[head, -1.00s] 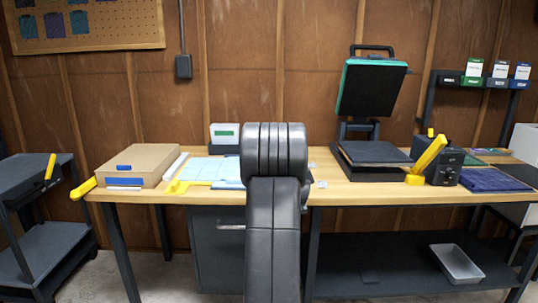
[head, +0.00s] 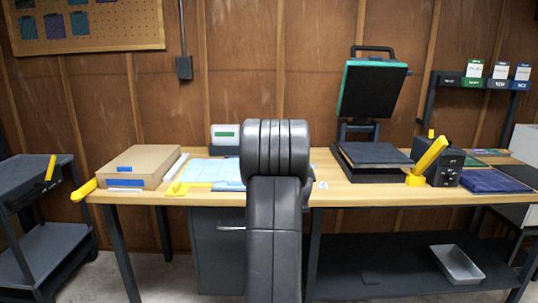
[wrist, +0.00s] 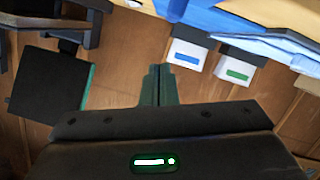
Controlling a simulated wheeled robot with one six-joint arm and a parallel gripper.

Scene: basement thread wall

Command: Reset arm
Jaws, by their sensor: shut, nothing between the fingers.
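My arm (head: 273,230) rises in the middle of the head view, its dark links folded up in front of the workbench. My gripper does not show in the head view. In the wrist view my gripper (wrist: 160,82) has its two dark fingers together, with nothing between them. The fingers point at the wood wall, clear of any object. The wrist picture is turned over, with the bench at the top.
The workbench (head: 145,197) carries a cardboard box (head: 138,166), blue sheets, and an open heat press (head: 372,155) with a yellow handle (head: 430,155). Small display boxes, one with a blue label (wrist: 188,53) and one with a green label (wrist: 235,68), stand near the wall. A dark cart (head: 35,215) stands left.

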